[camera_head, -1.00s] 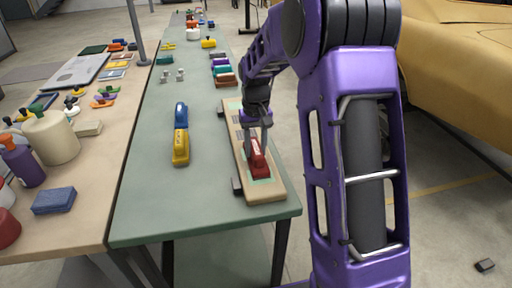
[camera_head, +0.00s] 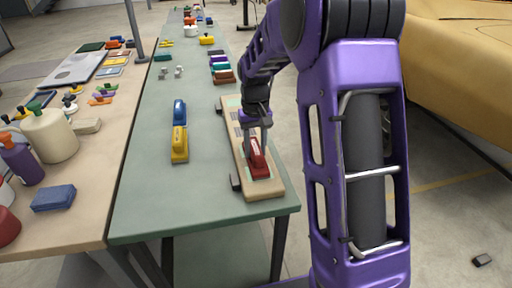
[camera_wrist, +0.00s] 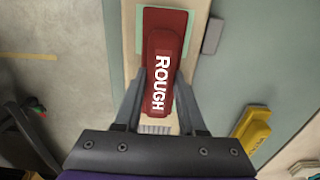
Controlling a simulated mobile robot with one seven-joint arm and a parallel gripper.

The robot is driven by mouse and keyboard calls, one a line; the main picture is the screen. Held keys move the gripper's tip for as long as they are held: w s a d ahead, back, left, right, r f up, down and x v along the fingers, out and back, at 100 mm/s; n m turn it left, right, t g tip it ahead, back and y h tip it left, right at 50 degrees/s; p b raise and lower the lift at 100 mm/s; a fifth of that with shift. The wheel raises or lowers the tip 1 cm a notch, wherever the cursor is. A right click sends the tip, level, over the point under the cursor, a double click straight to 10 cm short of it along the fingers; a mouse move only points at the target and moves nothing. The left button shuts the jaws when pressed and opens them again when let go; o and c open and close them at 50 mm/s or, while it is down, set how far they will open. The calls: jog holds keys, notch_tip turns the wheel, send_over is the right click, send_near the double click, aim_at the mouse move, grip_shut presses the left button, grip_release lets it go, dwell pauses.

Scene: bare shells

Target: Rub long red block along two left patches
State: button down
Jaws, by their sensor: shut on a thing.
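The long red block (camera_head: 258,160), lettered "ROUGH" in the wrist view (camera_wrist: 162,70), is between the fingers of my gripper (camera_head: 257,132). My gripper, which also shows in the wrist view (camera_wrist: 158,103), is shut on it. The block sits over a pale wooden board (camera_head: 264,188) on the green table. A light green patch (camera_wrist: 189,45) shows around the block's far end in the wrist view. A grey striped patch (camera_wrist: 155,129) shows near its other end. Another pale patch (camera_head: 234,101) lies at the board's far end. The patches under my gripper are partly hidden.
A yellow block (camera_head: 180,146) and a blue block (camera_head: 179,112) stand left of the board. Several coloured blocks (camera_head: 220,66) lie beyond it. Dark clamps (camera_head: 235,182) sit at the board's left edge. The green table's (camera_head: 145,205) near left part is clear.

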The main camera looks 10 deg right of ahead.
jog(key=shift+w+p, duration=0.4)
jog(key=shift+w, duration=0.5)
jog(key=shift+s, duration=1.55)
jog(key=shift+w+p, duration=0.45)
jog(key=shift+w, duration=1.05)
jog(key=shift+s, duration=1.5)
jog(key=shift+w+p, duration=0.45)
jog(key=shift+w, duration=1.1)
jog(key=shift+s+b, duration=0.3)
jog(key=shift+s, duration=1.2)
jog(key=shift+w+p, duration=0.3)
jog(key=shift+w, duration=0.4)
